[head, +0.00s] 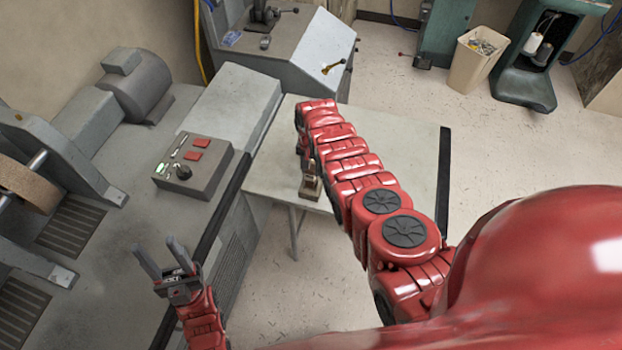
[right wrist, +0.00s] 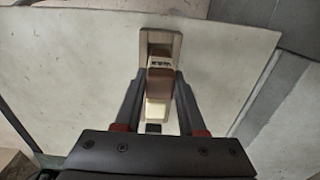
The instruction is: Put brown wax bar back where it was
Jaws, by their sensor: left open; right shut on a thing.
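The brown wax bar (right wrist: 160,73) shows as a small brown piece between the fingertips of my right gripper (right wrist: 161,78), which is shut on it. Just beyond the tips is a small tan tray or holder (right wrist: 160,38) on the pale tabletop; whether the bar touches it I cannot tell. In the head view a small tan-brown item (head: 311,187) stands on the table near its front edge, beside my right arm, which hides the right fingers. My left gripper (head: 161,262) is open and empty over the grey machine bench at the left.
The pale side table (head: 400,155) has free room right of my arm. A control box (head: 193,163) with red buttons sits on the machine bench at the left. A grey machine (head: 290,50) stands behind the table, and a bin (head: 478,62) is on the floor.

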